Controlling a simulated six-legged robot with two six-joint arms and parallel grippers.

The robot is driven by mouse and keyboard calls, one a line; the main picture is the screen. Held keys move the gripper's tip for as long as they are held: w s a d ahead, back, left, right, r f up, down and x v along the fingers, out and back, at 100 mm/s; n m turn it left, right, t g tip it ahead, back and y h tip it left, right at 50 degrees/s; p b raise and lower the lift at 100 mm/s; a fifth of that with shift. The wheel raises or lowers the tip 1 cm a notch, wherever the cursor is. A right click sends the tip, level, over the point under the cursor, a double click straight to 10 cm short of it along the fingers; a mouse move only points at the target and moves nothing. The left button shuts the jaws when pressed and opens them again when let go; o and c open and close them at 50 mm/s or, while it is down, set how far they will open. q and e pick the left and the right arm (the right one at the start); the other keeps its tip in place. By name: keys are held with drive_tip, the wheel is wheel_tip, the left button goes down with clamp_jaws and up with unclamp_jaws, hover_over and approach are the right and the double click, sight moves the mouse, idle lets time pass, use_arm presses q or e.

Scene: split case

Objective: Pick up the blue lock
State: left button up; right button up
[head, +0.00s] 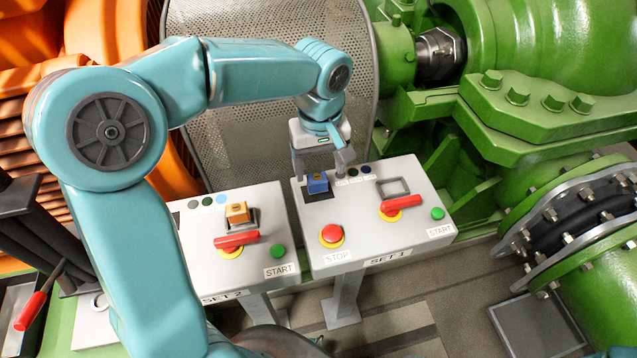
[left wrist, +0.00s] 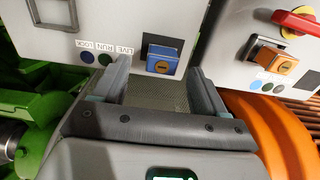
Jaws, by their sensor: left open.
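The blue lock (head: 317,184) sits on a dark square at the upper left of the SET 1 panel (head: 350,228). My left gripper (head: 321,164) is over the lock, pointing down at the panel. It is open and empty. In the left wrist view the jaws of my left gripper (left wrist: 160,72) lie on either side of the lock, with gaps on both sides. I cannot tell whether the fingertips are at the lock's height. My right gripper is not in view.
The SET 2 panel (head: 188,246) stands at the left with an orange lock (head: 236,212) and a red handle (head: 237,239). SET 1 has a red STOP button (head: 331,233), a red handle (head: 402,202) and a green START button (head: 438,213). Green machinery (head: 540,110) stands close behind, right.

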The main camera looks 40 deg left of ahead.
sight(317, 178)
use_arm(q)
drive_tip(key=shift+s+a+f, duration=0.15)
drive_tip(key=shift+s+f, duration=0.05)
drive_tip(key=shift+f, duration=0.35)
drive_tip(key=shift+s+a+f, duration=0.1)
drive_tip(key=shift+s+f, duration=0.1)
drive_tip(key=shift+f, duration=0.35)
drive_tip(key=f, duration=0.1)
drive_tip(key=w+f, duration=0.1)
drive_tip(key=shift+w+a+f, duration=0.15)
drive_tip(key=shift+w+f, duration=0.05)
drive_tip(key=shift+f, duration=0.2)
drive_tip(key=shift+s+r, duration=0.2)
drive_tip(key=shift+s, duration=0.35)
drive_tip(key=shift+w, duration=0.1)
drive_tip(key=c, duration=0.5)
drive_tip(key=shift+w+f, duration=0.2)
drive_tip(key=shift+w, duration=0.05)
drive_tip(key=c, duration=0.6)
drive_tip(key=shift+s+r, duration=0.15)
